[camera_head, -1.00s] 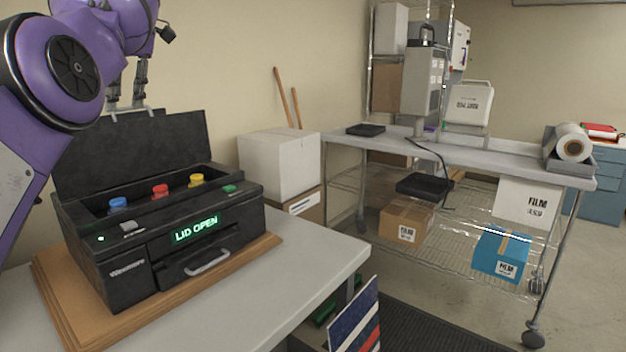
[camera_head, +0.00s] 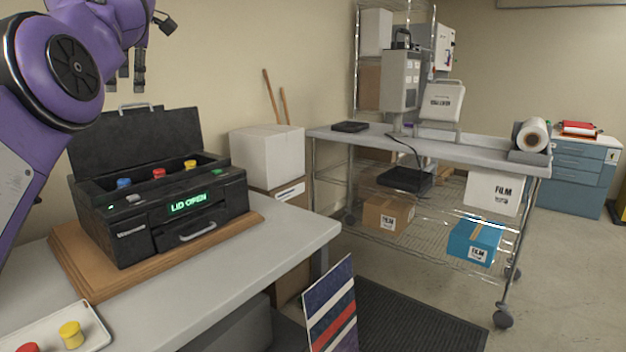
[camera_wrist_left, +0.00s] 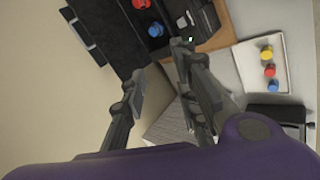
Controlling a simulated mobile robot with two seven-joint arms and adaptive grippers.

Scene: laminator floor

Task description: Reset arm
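My left gripper (camera_head: 126,78) hangs at the upper left of the head view, above and behind the raised lid of the black machine. In the left wrist view its two fingers (camera_wrist_left: 160,88) are spread apart with nothing between them. The black machine (camera_head: 130,238) stands on a wooden board with its lid (camera_head: 140,140) up and a green "LID OPEN" display. Blue (camera_head: 124,183), red (camera_head: 158,174) and yellow (camera_head: 190,164) knobbed pieces sit inside it. My right gripper is in neither view.
A white tray (camera_head: 92,318) with yellow, red and blue pieces lies at the table's front left. A white box (camera_head: 268,155) stands behind the table. A wheeled wire-shelf bench (camera_head: 450,152) stands at the right. The table (camera_head: 290,240) is clear right of the board.

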